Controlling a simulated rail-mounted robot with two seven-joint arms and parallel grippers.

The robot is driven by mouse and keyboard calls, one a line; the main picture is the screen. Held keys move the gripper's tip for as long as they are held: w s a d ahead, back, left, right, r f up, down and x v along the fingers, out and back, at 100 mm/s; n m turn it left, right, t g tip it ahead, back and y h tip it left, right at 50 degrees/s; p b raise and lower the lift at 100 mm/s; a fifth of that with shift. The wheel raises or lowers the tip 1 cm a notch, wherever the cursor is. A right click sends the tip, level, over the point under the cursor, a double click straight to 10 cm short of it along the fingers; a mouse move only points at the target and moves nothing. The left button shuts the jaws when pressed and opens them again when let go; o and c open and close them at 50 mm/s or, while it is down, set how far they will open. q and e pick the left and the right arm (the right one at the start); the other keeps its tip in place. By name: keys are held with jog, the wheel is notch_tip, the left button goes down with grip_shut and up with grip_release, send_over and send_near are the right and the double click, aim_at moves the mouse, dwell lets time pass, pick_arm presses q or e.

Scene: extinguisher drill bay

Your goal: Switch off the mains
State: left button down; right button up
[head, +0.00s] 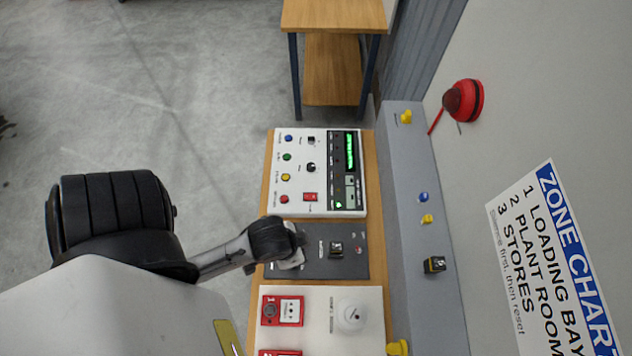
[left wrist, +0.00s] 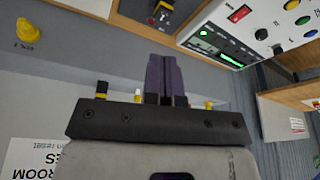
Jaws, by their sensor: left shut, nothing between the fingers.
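A dark grey panel (head: 352,262) lies on the wooden bench and carries a small black switch (head: 335,247); its lettering is too small to read. Part of this panel shows at the top of the left wrist view, with a switch (left wrist: 160,13) just beyond my fingertips. A red rocker switch (head: 310,197) sits on the neighbouring white panel; it also shows in the left wrist view (left wrist: 240,13). I cannot tell which one is the mains. My left gripper (head: 290,262) is over the dark panel's left part; its fingers (left wrist: 166,60) are shut and empty. My right gripper is not in view.
The white control panel (head: 274,165) has coloured buttons, knobs and a green-lit display. Another white panel (head: 328,301) holds a red call point (head: 282,311) and a round white knob (head: 351,315). A grey ledge (head: 418,185) with yellow, blue and black knobs runs along the wall.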

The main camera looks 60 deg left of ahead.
pick_arm(q)
jog(key=w+d+f+m+h+b, duration=0.25)
jog(key=w+f+m+b, duration=0.35)
jog(key=m, duration=0.4)
jog(key=m+g+b, duration=0.5)
jog(key=m+b, duration=0.3)
jog(key=m, duration=0.4)
send_over(313, 196)
jog(key=w+a, duration=0.1)
jog(key=a, duration=0.3)
notch_tip(313, 196, down, 3)
jog(key=shift+d, duration=0.1)
jog(key=x, duration=0.4)
jog(key=p+x, duration=0.1)
jog(key=x, duration=0.7)
jog(key=shift+w+p, duration=0.3)
jog(key=shift+p, duration=0.1)
jog(key=shift+w+f, duration=0.1)
jog(key=shift+f, duration=0.95)
